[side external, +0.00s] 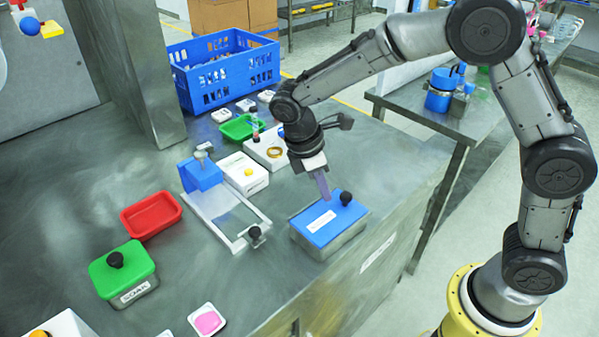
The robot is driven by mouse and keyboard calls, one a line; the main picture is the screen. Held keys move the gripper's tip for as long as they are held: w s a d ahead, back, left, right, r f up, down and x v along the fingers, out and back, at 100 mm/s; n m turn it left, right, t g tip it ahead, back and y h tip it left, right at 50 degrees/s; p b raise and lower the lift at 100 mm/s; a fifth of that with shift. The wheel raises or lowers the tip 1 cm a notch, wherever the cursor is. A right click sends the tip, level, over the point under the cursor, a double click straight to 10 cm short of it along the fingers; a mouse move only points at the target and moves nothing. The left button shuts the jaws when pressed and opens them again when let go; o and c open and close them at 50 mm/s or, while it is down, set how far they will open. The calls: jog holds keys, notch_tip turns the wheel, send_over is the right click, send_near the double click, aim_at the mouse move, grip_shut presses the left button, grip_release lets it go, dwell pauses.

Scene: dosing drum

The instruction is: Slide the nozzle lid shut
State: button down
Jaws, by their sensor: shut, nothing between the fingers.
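A blue lid (313,229) with a white label and a black knob (346,198) lies on a metal box (345,240) near the table's right edge. The label is too small to read, so I cannot tell for sure that this is the nozzle lid. The lid appears to cover most or all of the box top; any small gap at the back is hidden. My gripper (325,194) is shut and empty. It points down at the lid's back edge, just left of the knob. I cannot tell whether its tips touch the lid.
A white frame (212,208) with a blue block (201,174) and a small black knob stands left of the box. A white box with a yellow button (245,174) is behind.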

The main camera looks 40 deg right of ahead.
jog(key=shift+w+a+r, duration=0.1)
jog(key=shift+w+a, duration=0.15)
jog(key=shift+a, duration=0.25)
jog(key=shift+w+a+r, duration=0.1)
jog(key=shift+w+a, duration=0.15)
jog(key=shift+a, duration=0.2)
jog(key=v, duration=1)
notch_tip(320, 180, up, 8)
jog(key=m+t+y, duration=0.1)
jog(key=m, duration=0.1)
send_over(332, 207)
jog(key=s+d+r+m+t+y, duration=0.1)
jog(key=s+d+m+t, duration=0.15)
jog(key=s, duration=0.55)
jog(key=s+d+m+t+y, duration=0.1)
jog(key=s+d+m+t, duration=0.2)
jog(key=s, duration=0.5)
jog(key=s+f+m, duration=0.3)
jog(key=f+m, duration=0.2)
jog(key=f, duration=0.1)
jog(key=shift+s+d+t, duration=0.3)
jog(key=shift+t, duration=0.05)
